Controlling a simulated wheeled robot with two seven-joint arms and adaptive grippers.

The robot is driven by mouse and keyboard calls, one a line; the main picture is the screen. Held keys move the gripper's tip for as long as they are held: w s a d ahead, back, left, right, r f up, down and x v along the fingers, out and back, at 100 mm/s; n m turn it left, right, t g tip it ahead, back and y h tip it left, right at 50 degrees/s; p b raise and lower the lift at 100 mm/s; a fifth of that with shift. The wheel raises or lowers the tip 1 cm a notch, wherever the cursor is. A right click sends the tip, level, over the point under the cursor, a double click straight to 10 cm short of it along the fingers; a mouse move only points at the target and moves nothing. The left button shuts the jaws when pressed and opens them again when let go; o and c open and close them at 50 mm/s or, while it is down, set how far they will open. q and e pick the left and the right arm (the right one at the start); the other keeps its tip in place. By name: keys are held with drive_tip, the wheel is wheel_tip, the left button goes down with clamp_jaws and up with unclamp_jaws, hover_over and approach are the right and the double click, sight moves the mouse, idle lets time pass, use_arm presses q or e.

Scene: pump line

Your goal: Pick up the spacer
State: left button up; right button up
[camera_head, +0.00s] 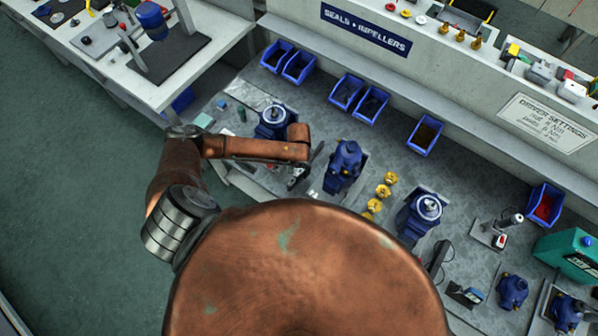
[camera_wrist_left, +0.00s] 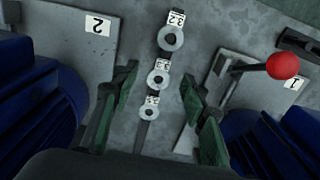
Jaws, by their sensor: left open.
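Three pale ring-shaped spacers lie in a row on the grey bench in the left wrist view: a far one (camera_wrist_left: 171,39), a middle one (camera_wrist_left: 158,78) and a near one (camera_wrist_left: 149,112). Each has a small white number tag beside it; the far tag seems to read 3.2, the others are hard to read. My left gripper (camera_wrist_left: 160,75) is open, its green-padded fingers on either side of the row, with nothing held. In the head view my left gripper (camera_head: 299,174) hangs over the bench between two blue pumps, and the spacers are too small to make out. My right gripper is not in view.
Blue pumps (camera_head: 274,118) (camera_head: 345,160) stand close on both sides of the gripper. A red-knobbed lever (camera_wrist_left: 283,66) rises beside the right finger. Yellow parts (camera_head: 383,190) lie to the right. Blue bins (camera_head: 371,104) line the back of the bench.

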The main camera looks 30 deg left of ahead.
use_arm(q)
drive_tip(key=shift+f, duration=0.2)
idle(0.4)
drive_tip(key=shift+c, duration=0.3)
drive_tip(key=c, duration=0.8)
